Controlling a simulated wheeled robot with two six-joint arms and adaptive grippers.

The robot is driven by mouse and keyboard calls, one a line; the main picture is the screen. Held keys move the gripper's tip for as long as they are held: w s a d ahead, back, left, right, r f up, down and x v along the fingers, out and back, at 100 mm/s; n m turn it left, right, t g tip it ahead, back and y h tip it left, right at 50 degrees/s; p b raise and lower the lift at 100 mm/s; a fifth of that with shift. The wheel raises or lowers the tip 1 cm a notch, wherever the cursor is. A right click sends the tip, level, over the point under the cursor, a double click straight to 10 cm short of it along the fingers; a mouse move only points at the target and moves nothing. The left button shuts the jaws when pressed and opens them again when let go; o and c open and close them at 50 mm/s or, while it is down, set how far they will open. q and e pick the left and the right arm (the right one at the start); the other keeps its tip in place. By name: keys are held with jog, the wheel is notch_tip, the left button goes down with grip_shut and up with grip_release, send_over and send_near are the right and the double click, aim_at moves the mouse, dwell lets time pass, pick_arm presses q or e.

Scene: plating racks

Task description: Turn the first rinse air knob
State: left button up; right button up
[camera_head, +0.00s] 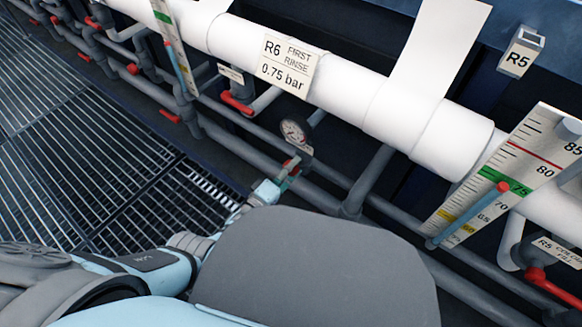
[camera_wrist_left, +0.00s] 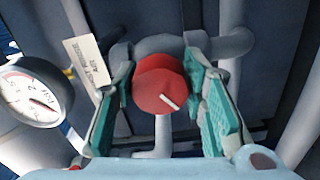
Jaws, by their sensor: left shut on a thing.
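The first rinse air knob (camera_wrist_left: 160,86) is a red round knob with a white pointer line, in the middle of the left wrist view. The pointer line slants toward the lower right there. In the head view the knob (camera_head: 291,165) shows only as a small red patch below the gauge. My left gripper (camera_wrist_left: 160,68) has its green-padded fingers on both sides of the knob and is shut on it. It also shows small in the head view (camera_head: 277,184). A tag (camera_wrist_left: 87,64) reading "FIRST RINSE AIR" is beside the knob. My right gripper is not in view.
A round pressure gauge (camera_head: 295,131) is just above the knob, also in the left wrist view (camera_wrist_left: 36,92). A sign (camera_head: 286,65) reads "R6 FIRST RINSE 0.75 bar". Grey pipes and red valve handles (camera_head: 236,103) run nearby. Metal grating (camera_head: 60,110) lies at left.

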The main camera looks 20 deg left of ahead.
pick_arm(q)
jog(key=shift+n, duration=0.9)
jog(key=o, duration=1.2)
jog(key=shift+c, duration=0.2)
jog(key=v, duration=1.2)
